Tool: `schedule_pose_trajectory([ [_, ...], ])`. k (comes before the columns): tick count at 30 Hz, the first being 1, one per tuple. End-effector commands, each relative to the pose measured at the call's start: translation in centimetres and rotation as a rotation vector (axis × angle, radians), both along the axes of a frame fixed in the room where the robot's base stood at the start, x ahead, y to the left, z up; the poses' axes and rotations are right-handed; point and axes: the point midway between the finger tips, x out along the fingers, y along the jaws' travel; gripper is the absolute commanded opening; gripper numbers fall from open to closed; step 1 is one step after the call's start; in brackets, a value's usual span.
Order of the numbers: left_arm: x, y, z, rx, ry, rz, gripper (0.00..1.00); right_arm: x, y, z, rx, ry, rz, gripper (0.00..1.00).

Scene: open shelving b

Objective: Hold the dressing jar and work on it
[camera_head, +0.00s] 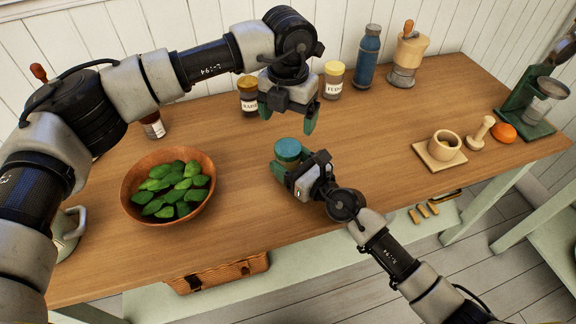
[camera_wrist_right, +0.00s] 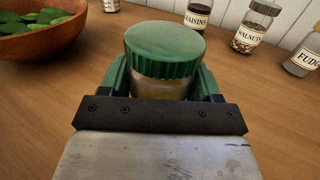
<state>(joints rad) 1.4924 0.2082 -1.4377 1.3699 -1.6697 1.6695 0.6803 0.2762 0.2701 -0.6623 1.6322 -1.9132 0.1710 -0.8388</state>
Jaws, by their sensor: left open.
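The dressing jar (camera_head: 288,151) has a ribbed green lid and stands on the wooden table (camera_head: 349,190). In the right wrist view the jar (camera_wrist_right: 164,60) is upright between the two green fingers. My right gripper (camera_head: 283,165) is around the jar's body below the lid, and the fingers appear closed on its sides. My left gripper (camera_head: 287,118) is open and empty, pointing down above and behind the jar. The lower part of the jar is hidden by my right gripper.
A wooden bowl of green leaves (camera_head: 133,205) stands to the left. Labelled jars (camera_head: 333,82), a blue bottle (camera_head: 368,58) and a grinder (camera_head: 407,55) stand along the back. A mortar (camera_head: 444,147) on a board, a pestle (camera_head: 481,133) and an orange item (camera_head: 503,132) are at right.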

Motion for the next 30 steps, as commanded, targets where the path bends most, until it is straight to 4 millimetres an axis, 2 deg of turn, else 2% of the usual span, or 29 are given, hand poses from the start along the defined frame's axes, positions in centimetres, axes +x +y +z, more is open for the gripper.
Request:
schedule_pose_trajectory([
  [1,0.0,0.01,0.0,0.0,0.0,0.0,0.86,-0.01,-0.01,-0.01,0.0,0.0,0.0,0.51],
  [11,0.0,0.01,-0.01,0.0,0.0,-0.016,0.86,-0.01,-0.01,-0.02,0.0,0.0,0.0,0.01],
  [14,0.0,0.0,-0.01,0.0,0.0,-0.09,0.86,-0.01,-0.01,-0.02,0.0,0.0,0.0,0.0],
  [17,-0.01,0.0,-0.01,0.0,0.0,-0.24,0.86,-0.01,-0.01,-0.03,0.0,0.0,0.0,0.0],
  [30,0.0,-0.02,-0.02,0.0,0.0,-1.236,0.86,-0.01,-0.01,-0.04,-0.001,0.001,0.0,0.0],
])
